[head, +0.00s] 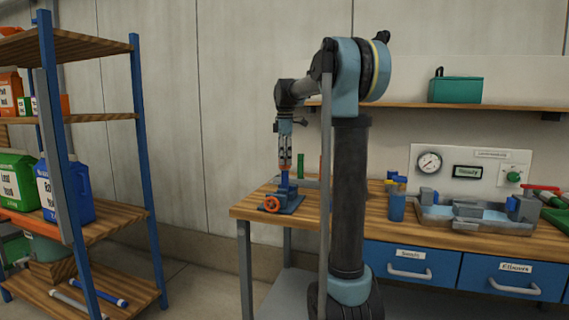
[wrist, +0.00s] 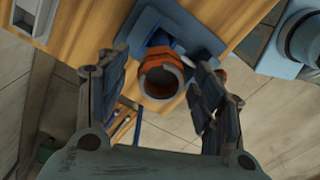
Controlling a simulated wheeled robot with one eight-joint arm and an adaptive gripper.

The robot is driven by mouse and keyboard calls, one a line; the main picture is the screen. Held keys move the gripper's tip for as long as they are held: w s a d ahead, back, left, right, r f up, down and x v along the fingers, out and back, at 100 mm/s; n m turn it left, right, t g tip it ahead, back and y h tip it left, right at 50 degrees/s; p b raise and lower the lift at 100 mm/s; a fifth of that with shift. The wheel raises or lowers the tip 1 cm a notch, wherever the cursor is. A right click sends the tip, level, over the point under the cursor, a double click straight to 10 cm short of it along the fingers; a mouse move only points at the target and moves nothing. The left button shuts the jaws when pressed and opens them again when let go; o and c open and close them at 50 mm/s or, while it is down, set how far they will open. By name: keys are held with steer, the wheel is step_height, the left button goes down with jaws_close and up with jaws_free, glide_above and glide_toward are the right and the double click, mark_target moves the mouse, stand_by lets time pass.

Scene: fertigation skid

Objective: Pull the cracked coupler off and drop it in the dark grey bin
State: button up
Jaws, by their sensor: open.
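An orange, ring-shaped piece (wrist: 160,72) with a grey tube-like rim and open middle shows in the wrist view; it looks like the coupler, but no crack can be made out. It sits over a blue vise (wrist: 190,28), which stands on the bench's left end in the head view (head: 289,203) with an orange handwheel on its front. My gripper (head: 285,166) points straight down just above the vise. In the wrist view my gripper (wrist: 158,92) is open, with one finger on each side of the orange piece and gaps visible. I see no dark grey bin.
A blue-framed shelf (head: 140,120) with jugs stands at the left. Open floor lies between shelf and bench.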

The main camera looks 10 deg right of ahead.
steer(key=shift+f, duration=0.7)
steer(key=shift+c, duration=0.2)
jaws_close()
steer(key=shift+r, duration=0.2)
steer(key=shift+r, duration=2.85)
